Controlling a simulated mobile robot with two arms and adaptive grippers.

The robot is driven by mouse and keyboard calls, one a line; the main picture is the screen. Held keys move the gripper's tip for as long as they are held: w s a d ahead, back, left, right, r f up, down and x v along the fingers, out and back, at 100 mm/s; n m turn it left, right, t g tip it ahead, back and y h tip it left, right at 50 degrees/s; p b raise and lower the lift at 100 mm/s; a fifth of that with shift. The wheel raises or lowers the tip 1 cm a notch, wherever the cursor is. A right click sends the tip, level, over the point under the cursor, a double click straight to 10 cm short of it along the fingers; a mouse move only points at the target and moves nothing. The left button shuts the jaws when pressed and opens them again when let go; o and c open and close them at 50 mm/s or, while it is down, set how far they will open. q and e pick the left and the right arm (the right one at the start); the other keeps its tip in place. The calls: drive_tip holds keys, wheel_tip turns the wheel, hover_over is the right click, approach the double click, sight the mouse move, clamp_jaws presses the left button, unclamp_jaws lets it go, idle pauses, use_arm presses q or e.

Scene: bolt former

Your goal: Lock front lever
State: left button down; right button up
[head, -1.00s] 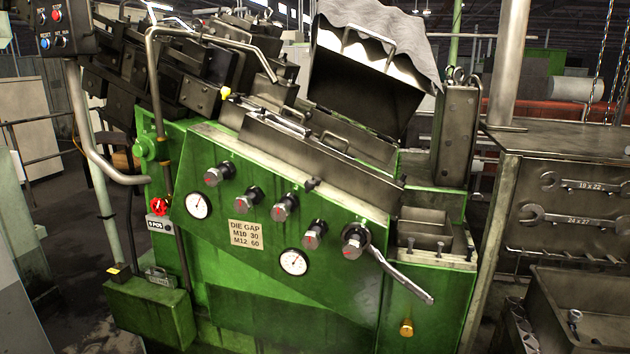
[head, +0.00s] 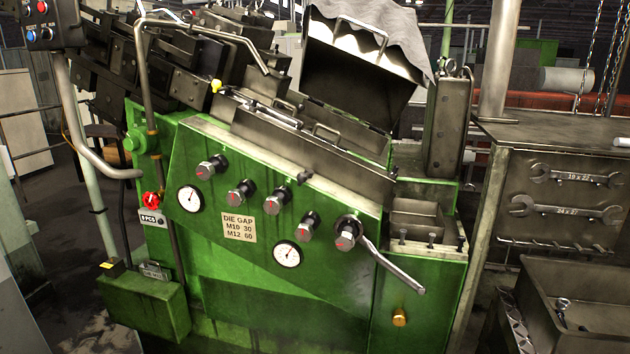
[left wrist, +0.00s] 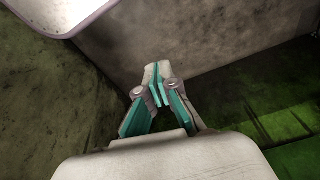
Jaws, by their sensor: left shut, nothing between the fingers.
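The front lever (head: 395,268) is a bare metal bar on the green machine's (head: 330,285) front panel. It runs from a round hub (head: 348,232) down to the right, with its free end below the hub. Neither gripper shows in the head view. In the left wrist view, my left gripper (left wrist: 156,78) has its teal-lined fingers together with nothing between them. A grey-brown metal surface and green surfaces lie beyond it. The lever cannot be made out there. My right gripper is in no view.
Several knobs (head: 243,192) and two dials (head: 287,253) sit on the panel beside the lever. A tray (head: 416,218) and upright bolts stand above right. A metal bench (head: 500,190) with wrenches is on the right. A pale-rimmed edge (left wrist: 62,36) crosses the wrist view's upper left.

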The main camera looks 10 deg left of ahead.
sight(306, 175)
use_arm(q)
drive_tip(key=w+r+t, duration=0.1)
drive_tip(key=w+r, duration=0.3)
drive_tip(key=r, duration=0.5)
drive_tip(key=w+r+t, duration=0.1)
drive_tip(key=w+r, duration=0.2)
drive_tip(key=r, duration=0.7)
drive_tip(key=w+d+r+m+t+y, duration=0.2)
drive_tip(key=w+d+r+m+t, duration=0.15)
drive_tip(key=w+r, duration=0.85)
drive_tip(key=w+d+r+m+t+y, duration=0.2)
drive_tip(key=w+r+m+t, duration=0.15)
drive_tip(key=w+r, duration=0.8)
drive_tip(key=w+d+r+m+t+y, duration=0.1)
drive_tip(key=w+d+r+m+t, duration=0.1)
drive_tip(key=w+r, duration=0.4)
drive_tip(key=w+d+r+m+t+y, duration=0.1)
drive_tip(key=w+r, duration=0.5)
drive_tip(key=r, duration=0.8)
drive_tip(key=d+m+t, duration=0.1)
drive_tip(key=d+t, duration=0.1)
drive_tip(key=t, duration=0.1)
drive_tip(key=shift+d+y, duration=0.4)
drive_tip(key=w+a+p, duration=0.7)
drive_tip(key=w, duration=0.1)
drive_tip(key=shift+w+a+r, duration=0.15)
drive_tip(key=shift+w+a, duration=0.15)
drive_tip(key=shift+w, duration=0.1)
